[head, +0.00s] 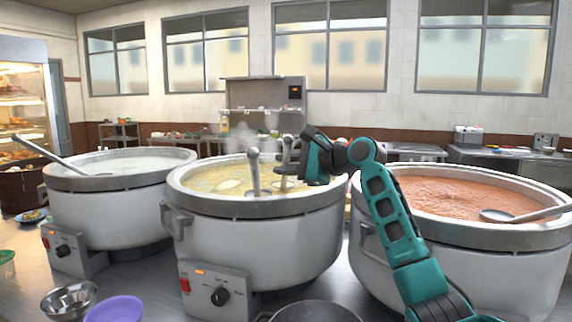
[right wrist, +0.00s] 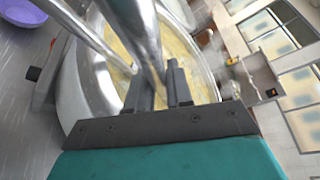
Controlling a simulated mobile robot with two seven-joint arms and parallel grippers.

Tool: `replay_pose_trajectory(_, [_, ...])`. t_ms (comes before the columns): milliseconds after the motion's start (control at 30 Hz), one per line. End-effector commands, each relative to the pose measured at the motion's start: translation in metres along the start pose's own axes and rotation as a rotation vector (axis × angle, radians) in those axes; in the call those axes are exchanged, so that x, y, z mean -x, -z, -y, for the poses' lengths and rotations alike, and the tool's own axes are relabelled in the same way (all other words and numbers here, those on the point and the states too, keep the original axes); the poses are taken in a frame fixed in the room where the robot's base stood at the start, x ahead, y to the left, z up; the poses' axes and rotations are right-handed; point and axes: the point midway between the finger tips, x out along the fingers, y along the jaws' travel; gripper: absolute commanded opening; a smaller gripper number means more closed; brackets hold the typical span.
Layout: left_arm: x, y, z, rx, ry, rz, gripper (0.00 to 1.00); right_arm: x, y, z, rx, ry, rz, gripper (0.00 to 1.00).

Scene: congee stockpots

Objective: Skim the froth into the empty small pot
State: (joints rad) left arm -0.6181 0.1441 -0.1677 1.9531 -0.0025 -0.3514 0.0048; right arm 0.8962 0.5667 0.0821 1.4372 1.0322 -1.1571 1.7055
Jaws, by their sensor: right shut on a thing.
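The middle stockpot (head: 255,237) holds yellowish broth with pale froth patches (head: 228,185) on top, and steam rises from it. Two metal utensil handles stand up out of this broth. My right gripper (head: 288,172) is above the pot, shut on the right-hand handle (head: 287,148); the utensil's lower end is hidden. In the right wrist view a thick handle (right wrist: 138,30) runs between the gripper's fingers (right wrist: 160,85). The other handle (head: 253,172) stands to the left, apart from the gripper. A small dark pot (head: 312,306) shows partly at the bottom edge. My left gripper is not in view.
A stockpot of white congee (head: 105,215) stands left, with a ladle (head: 63,152) leaning in it. A stockpot of reddish-orange content (head: 490,262) stands right, with a ladle (head: 497,214). A metal bowl (head: 68,301) and a purple bowl (head: 116,310) sit at front left.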

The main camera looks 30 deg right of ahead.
Motion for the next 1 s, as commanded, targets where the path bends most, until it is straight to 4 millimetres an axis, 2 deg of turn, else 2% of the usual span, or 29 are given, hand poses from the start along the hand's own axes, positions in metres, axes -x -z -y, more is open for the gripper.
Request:
replay_pose_trajectory(33, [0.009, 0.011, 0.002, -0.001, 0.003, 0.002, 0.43, 0.004, -0.009, 0.014, 0.001, 0.003, 0.001, 0.0])
replay_pose_trajectory(367, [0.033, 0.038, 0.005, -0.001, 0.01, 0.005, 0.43, 0.011, -0.027, 0.043, 0.001, 0.003, 0.001, 0.0])
replay_pose_trajectory(1000, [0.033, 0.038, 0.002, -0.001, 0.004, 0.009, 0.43, 0.026, -0.064, 0.102, 0.003, 0.004, 0.002, 0.0])
